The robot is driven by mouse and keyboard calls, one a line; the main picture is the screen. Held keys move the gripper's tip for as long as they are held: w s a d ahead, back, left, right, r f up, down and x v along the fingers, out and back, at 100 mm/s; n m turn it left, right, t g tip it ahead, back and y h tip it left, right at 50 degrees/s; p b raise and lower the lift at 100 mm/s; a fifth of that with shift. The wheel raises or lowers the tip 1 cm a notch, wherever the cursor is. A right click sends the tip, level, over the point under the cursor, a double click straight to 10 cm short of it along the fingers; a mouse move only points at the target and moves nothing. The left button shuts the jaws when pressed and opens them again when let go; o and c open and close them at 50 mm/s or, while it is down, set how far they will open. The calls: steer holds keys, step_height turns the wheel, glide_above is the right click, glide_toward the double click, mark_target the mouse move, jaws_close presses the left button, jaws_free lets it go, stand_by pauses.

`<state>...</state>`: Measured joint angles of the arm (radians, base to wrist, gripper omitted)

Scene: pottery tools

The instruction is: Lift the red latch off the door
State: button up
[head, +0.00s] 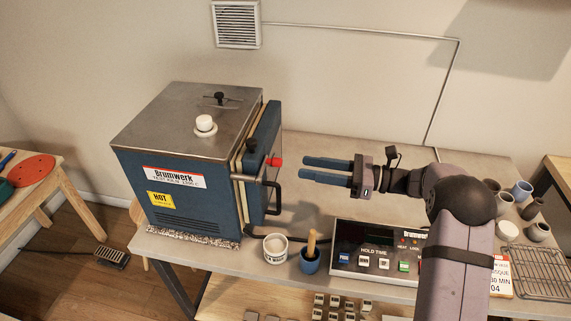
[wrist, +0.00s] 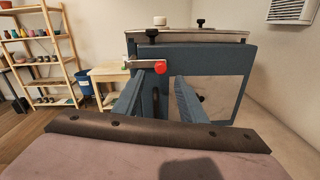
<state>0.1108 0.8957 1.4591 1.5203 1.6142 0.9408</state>
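The red latch (head: 276,161) sits at the front of the blue kiln (head: 190,190), near the upper part of the door (head: 264,135). In the wrist view the latch is ahead, above the fingertips.
A control box (head: 376,250), a white tub (head: 275,247) and a blue cup with a wooden-handled tool (head: 310,262) stand on the table below my gripper. Several small pots (head: 508,230) and a wire rack (head: 538,272) are at the right.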

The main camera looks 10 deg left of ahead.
steer(key=a+p, duration=0.4)
steer(key=a, duration=0.3)
steer(key=shift+w+a, duration=0.15)
steer(key=shift+w, duration=0.1)
jaws_close()
